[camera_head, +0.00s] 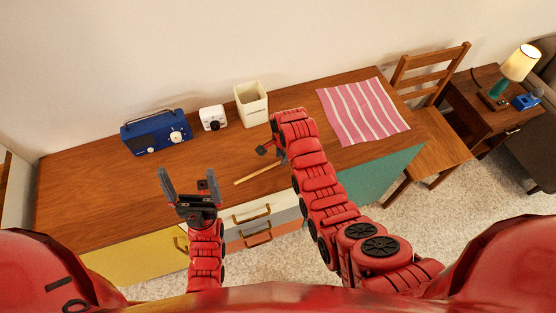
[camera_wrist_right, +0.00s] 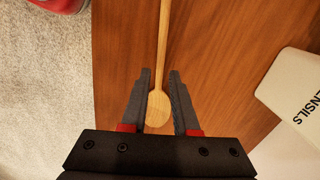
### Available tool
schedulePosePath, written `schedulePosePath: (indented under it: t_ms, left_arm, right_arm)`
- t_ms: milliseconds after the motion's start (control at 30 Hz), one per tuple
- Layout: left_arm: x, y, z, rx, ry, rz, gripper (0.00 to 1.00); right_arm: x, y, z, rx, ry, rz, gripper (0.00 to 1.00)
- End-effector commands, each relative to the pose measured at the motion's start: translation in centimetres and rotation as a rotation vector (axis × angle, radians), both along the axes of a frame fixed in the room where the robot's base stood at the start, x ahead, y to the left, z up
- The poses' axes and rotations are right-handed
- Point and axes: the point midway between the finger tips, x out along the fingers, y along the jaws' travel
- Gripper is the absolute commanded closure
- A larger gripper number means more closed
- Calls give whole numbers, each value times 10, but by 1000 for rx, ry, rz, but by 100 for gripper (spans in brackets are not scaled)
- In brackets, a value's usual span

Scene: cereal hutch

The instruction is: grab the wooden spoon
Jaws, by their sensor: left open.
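The wooden spoon (camera_head: 252,176) is at the front middle of the desk, its handle pointing to the lower left in the head view. In the right wrist view its handle (camera_wrist_right: 163,35) runs up the picture and its round bowl lies between the two fingers of my right gripper (camera_wrist_right: 160,85). My left gripper (camera_head: 183,185) is open and empty, to the left of the spoon near the front edge.
A cream utensils box (camera_head: 252,107) stands behind the spoon, with a small white device (camera_head: 213,118) and a blue radio (camera_head: 156,133) to its left. A pink striped cloth (camera_head: 362,111) lies on the right of the desk (camera_head: 90,190). A chair (camera_head: 437,150) stands to the right.

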Motion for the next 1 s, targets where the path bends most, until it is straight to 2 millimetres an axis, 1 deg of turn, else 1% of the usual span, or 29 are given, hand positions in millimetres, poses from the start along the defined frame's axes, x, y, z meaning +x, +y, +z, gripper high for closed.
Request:
schedulePosePath:
  t_ms: [33,233,533,600,700,1000]
  left_arm:
    - [0,0,5,0,0,0,5]
    - [0,0,9,0,1,0,5]
    - [0,0,9,0,0,0,5]
    - [0,0,9,0,0,0,5]
    - [0,0,9,0,0,0,5]
    - [0,0,9,0,0,0,5]
  right_arm:
    - [-1,0,-3,-2,6,1,71]
    - [1,1,-16,-1,3,0,71]
    - [2,1,-19,-1,0,0,71]
    - [2,1,-19,-1,0,0,84]
    - [2,1,-19,-1,0,0,100]
    - [2,1,-19,-1,0,0,100]
